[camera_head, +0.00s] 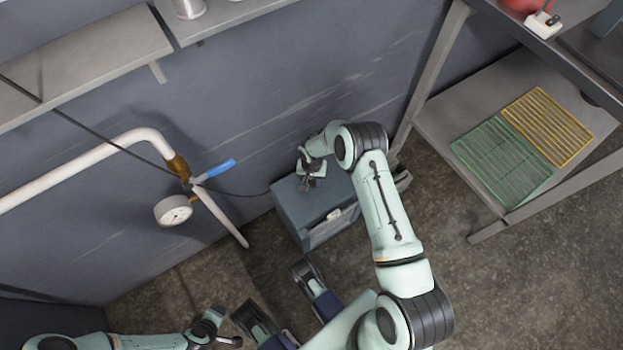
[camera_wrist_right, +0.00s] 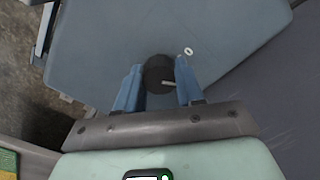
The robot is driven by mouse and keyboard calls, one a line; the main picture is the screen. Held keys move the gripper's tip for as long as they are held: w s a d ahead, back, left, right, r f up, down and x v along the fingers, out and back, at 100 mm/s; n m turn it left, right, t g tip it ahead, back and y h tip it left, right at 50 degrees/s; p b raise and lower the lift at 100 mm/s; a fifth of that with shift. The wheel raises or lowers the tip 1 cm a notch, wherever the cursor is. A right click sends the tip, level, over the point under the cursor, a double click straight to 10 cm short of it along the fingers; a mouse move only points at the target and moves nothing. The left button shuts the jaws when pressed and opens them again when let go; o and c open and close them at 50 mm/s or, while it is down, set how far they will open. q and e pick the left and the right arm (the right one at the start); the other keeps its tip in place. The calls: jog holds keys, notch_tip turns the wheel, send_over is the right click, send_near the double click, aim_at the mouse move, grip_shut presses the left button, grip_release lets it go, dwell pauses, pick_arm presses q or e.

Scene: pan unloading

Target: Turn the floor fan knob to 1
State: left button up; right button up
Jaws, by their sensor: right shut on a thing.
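The floor fan is a blue-grey box (camera_head: 290,208) standing on the floor against the wall; its flat top (camera_wrist_right: 230,30) fills much of the right wrist view. A round dark knob (camera_wrist_right: 158,72) sits on that top, with a light pointer mark on its lower right side. A white "0" label (camera_wrist_right: 188,51) is printed just right of the knob. My right gripper (camera_head: 306,184) is over the box top, its two blue fingers (camera_wrist_right: 158,82) shut on the knob's sides. My left gripper (camera_head: 222,328) is low at the bottom, far from the fan; its jaw opening is unclear.
A white pipe (camera_head: 90,160) with a blue-handled valve (camera_head: 220,168) and a gauge (camera_head: 173,210) runs along the wall left of the fan. A cable reaches the fan. A metal table with a lower shelf (camera_head: 450,105) holding green and yellow racks (camera_head: 545,125) stands right.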

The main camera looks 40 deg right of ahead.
pick_arm(q)
jog(key=shift+s+f, duration=0.2)
jog(key=shift+s, duration=0.1)
pick_arm(e)
jog(key=shift+m, duration=0.5)
jog(key=o, duration=1)
jog(key=shift+o, duration=0.2)
jog(key=shift+r, duration=0.15)
notch_tip(320, 180, up, 4)
jog(key=shift+p, duration=0.6)
pick_arm(q)
jog(key=shift+g+h, duration=0.3)
jog(key=shift+g, duration=0.3)
jog(key=s+d+r+p, duration=0.1)
jog(key=r, duration=0.1)
jog(key=s+d+r+p, duration=0.1)
jog(key=s+r, duration=0.1)
jog(key=shift+d, duration=0.2)
pick_arm(e)
notch_tip(320, 180, up, 9)
